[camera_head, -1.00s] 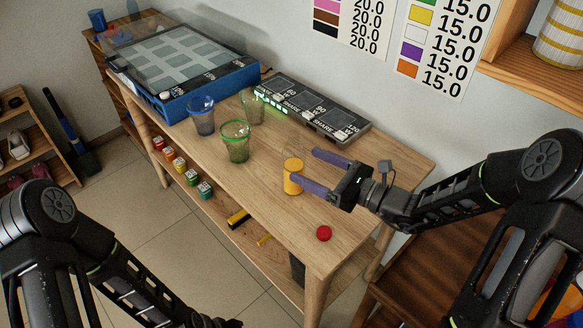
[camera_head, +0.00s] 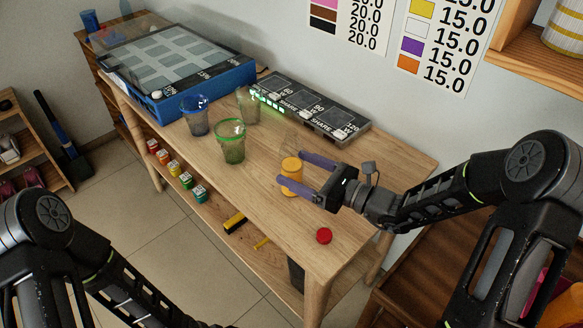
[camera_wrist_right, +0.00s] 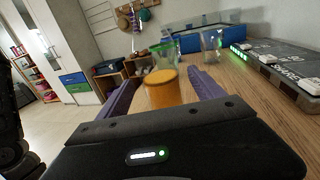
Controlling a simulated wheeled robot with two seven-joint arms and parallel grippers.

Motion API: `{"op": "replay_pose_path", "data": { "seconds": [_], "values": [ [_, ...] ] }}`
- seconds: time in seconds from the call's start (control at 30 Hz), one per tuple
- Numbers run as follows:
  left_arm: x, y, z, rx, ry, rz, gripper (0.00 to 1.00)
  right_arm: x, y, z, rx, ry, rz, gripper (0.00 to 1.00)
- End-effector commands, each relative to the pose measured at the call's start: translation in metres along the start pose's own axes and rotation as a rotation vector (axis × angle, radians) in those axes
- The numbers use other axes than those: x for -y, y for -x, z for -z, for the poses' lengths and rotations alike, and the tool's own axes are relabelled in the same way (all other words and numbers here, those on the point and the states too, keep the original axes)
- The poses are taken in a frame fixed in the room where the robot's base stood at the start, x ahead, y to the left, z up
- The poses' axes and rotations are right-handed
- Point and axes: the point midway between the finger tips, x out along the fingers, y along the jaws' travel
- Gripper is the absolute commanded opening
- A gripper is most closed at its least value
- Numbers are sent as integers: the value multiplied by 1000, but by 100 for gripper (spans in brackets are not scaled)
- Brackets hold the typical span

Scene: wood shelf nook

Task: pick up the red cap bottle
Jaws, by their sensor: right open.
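A small red round cap (camera_head: 324,235) lies on the tabletop near its front right end; no bottle shows under it. An orange-yellow cylinder (camera_head: 291,172) stands upright on the table. My right gripper (camera_head: 291,168) is open, with one purple finger on each side of this cylinder. In the right wrist view the cylinder (camera_wrist_right: 162,90) stands between the two spread fingers, its base hidden by the gripper body. I cannot tell whether a finger touches it. Of my left arm only links show at the lower left; its gripper is out of view.
A blue cup (camera_head: 195,116), a green-rimmed cup (camera_head: 231,143) and a clear cup (camera_head: 248,106) stand left of the cylinder. A grey device (camera_head: 310,107) and a blue glass-topped box (camera_head: 175,72) are behind. Several small coloured containers (camera_head: 186,180) sit on the lower shelf.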

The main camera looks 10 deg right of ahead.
Motion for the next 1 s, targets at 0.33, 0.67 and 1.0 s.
{"op": "replay_pose_path", "data": {
  "seconds": [0.33, 0.67, 1.0],
  "values": [
    [0, 1, 0, 0, 0, 0, 36, 0, -4, 0, 0, 0, 1, 77],
    [-2, 6, 0, 0, 0, 0, 36, 1, -47, 0, 0, 1, -1, 77],
    [-2, 6, 0, 0, 0, 0, 36, 2, -53, 1, -1, 1, 2, 77]
  ]
}}
